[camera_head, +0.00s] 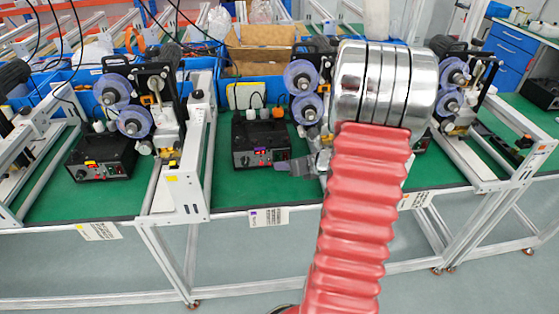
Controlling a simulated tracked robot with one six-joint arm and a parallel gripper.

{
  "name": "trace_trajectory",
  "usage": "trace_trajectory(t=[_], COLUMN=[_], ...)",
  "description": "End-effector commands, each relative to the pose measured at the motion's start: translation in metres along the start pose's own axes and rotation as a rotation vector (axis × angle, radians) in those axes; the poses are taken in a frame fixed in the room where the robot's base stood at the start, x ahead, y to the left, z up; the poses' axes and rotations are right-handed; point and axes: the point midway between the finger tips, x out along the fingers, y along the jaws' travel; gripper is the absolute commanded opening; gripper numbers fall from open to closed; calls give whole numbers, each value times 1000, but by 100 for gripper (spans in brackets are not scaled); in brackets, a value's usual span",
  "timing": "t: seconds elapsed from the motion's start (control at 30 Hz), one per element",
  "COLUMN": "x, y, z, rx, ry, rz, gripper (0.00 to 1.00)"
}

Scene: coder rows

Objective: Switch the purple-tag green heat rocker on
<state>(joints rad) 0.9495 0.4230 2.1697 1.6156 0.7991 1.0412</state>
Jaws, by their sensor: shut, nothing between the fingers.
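The purple tag (268,217) is a white label with a purple patch on the middle bench's front edge. Behind it on the green top stands a black control box (246,135) with a small lit display and knobs on its front. The green heat rocker is too small to make out, and its position cannot be told. My gripper (279,166) is grey, partly behind my red arm, and looks shut and empty. Its tip points left, close to the lower right of the box's front. I cannot tell if they touch.
Spool machines (305,85) stand behind and right of the box. A similar black box (101,157) sits on the left bench, above a yellow tag (99,231). White frames (194,150) divide the benches. The green top between left frame and middle box is clear.

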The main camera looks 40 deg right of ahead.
Motion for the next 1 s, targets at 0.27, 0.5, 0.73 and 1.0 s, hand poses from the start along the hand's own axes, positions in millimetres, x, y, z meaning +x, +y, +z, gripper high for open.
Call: trace_trajectory(t=[0.27,0.5,0.73,1.0], x=[0,0,0,5], y=[0,0,0,-3], z=[0,0,0,4], rx=[0,0,0,0], ry=[0,0,0,0], rz=[0,0,0,0], gripper=[0,0,0,0])
